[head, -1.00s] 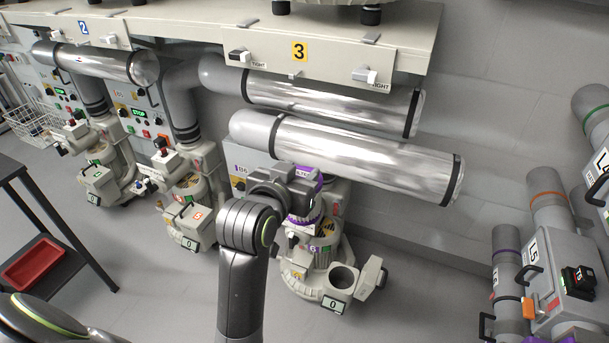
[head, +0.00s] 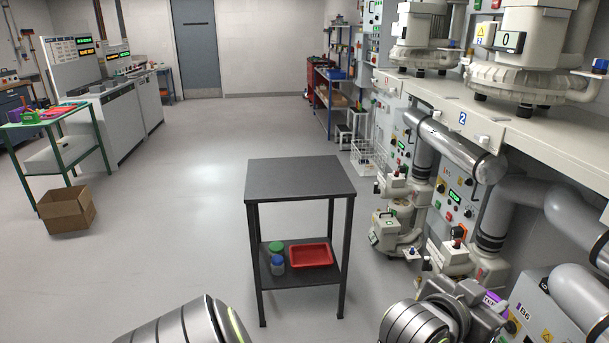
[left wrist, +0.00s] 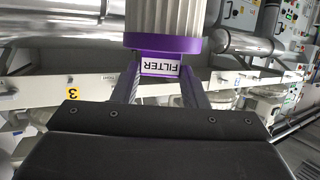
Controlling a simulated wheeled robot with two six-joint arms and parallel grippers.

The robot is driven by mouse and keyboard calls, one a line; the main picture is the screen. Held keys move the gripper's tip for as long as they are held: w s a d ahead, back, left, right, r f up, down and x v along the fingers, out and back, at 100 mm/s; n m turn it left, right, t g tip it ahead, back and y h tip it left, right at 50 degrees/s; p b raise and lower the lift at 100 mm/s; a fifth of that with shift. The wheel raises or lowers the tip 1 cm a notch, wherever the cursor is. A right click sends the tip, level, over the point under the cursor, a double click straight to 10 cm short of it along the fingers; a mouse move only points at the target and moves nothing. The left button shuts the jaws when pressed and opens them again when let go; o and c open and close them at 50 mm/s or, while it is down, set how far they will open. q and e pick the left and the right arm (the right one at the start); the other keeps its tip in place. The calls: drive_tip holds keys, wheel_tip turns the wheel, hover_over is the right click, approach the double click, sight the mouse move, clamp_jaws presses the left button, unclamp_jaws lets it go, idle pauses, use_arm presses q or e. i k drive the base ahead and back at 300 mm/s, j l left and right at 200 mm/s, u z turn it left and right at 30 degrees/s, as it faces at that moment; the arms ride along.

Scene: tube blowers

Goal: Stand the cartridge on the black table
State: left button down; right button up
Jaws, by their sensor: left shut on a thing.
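The cartridge has a pale pleated body and a purple band with an upside-down FILTER label; in the left wrist view the cartridge (left wrist: 166,44) sits between the fingertips of my left gripper (left wrist: 160,78), which is shut on it. In the head view my left gripper (head: 473,308) is at the lower right, in front of the blowers. Only a bit of the cartridge's purple and white label (head: 491,298) shows there; the rest is hidden. The black table (head: 299,178) stands in the middle of the head view, left of the gripper, its top bare. My right gripper is out of view.
The table's lower shelf holds a red tray (head: 311,256) and small jars (head: 277,262). The blower bench (head: 500,125) with pipes and machines lines the right side. A cardboard box (head: 66,212) and a green table (head: 60,125) stand left. The floor around the black table is clear.

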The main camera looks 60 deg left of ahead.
sight(291, 177)
drive_tip(key=i+j+u, duration=0.1)
drive_tip(key=u, duration=0.3)
drive_tip(key=i+u, duration=0.15)
drive_tip(key=u, duration=0.25)
drive_tip(key=i+j+u, duration=0.1)
drive_tip(key=u, duration=0.3)
drive_tip(key=i+u, duration=0.2)
drive_tip(key=u, duration=0.2)
